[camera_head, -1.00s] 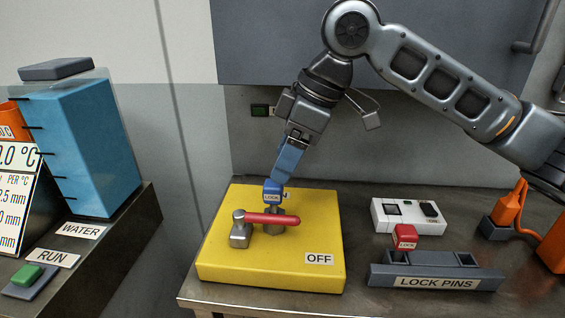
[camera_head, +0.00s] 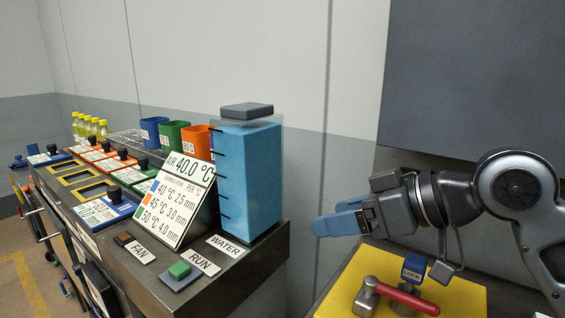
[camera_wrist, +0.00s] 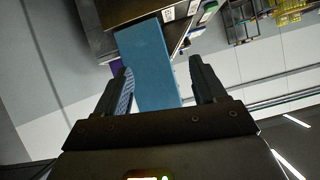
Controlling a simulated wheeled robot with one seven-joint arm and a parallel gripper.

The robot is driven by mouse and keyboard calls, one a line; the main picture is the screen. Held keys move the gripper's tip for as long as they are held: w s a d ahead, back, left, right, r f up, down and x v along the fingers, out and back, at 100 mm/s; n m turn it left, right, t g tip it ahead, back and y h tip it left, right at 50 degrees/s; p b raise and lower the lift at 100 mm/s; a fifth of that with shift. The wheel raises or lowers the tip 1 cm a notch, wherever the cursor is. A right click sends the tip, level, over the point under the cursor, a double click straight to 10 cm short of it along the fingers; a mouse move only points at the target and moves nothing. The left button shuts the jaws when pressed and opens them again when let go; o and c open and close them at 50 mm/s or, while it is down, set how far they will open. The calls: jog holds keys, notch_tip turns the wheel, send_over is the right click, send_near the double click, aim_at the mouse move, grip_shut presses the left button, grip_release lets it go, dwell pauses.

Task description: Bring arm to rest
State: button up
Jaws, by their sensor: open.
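My gripper (camera_head: 338,222) is raised above the yellow box, with its blue fingers pointing left toward the water tank. In the wrist view my gripper (camera_wrist: 160,88) has its two fingers spread apart with nothing between them. The blue lock pin (camera_head: 414,267) stands upright at the yellow box, beside the red lever handle (camera_head: 400,298), clear of my gripper. The yellow box (camera_head: 362,268) is cut off by the bottom edge of the head view.
A blue water tank (camera_head: 248,180) stands left of my gripper, on the end of a long bench with a tilted sign (camera_head: 178,205), a green RUN button (camera_head: 179,270) and coloured cups (camera_head: 172,135). A grey panel (camera_head: 470,80) hangs behind my arm.

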jog(key=s+a+m+t+y, duration=0.1)
jog(key=a+m+t+y, duration=0.1)
jog(key=a+m+t, duration=0.25)
jog(key=s+d+f+m+t+h, duration=0.3)
jog(key=s+d+f+m+h, duration=0.15)
jog(key=s+f, duration=0.45)
jog(key=s+d+f+m+t+h, duration=0.25)
jog(key=s+f+m+h, duration=0.3)
jog(key=s+f, duration=0.3)
jog(key=s+d+n+g+h, duration=0.1)
jog(key=s+d, duration=0.4)
jog(key=s, duration=0.6)
jog(key=s+d+n+h, duration=0.1)
jog(key=s+d+n, duration=0.3)
jog(key=s, duration=0.8)
jog(key=shift+d+f+g, duration=0.2)
jog(key=shift+d+g, duration=0.2)
jog(key=shift+d, duration=0.05)
jog(key=shift+c, duration=0.4)
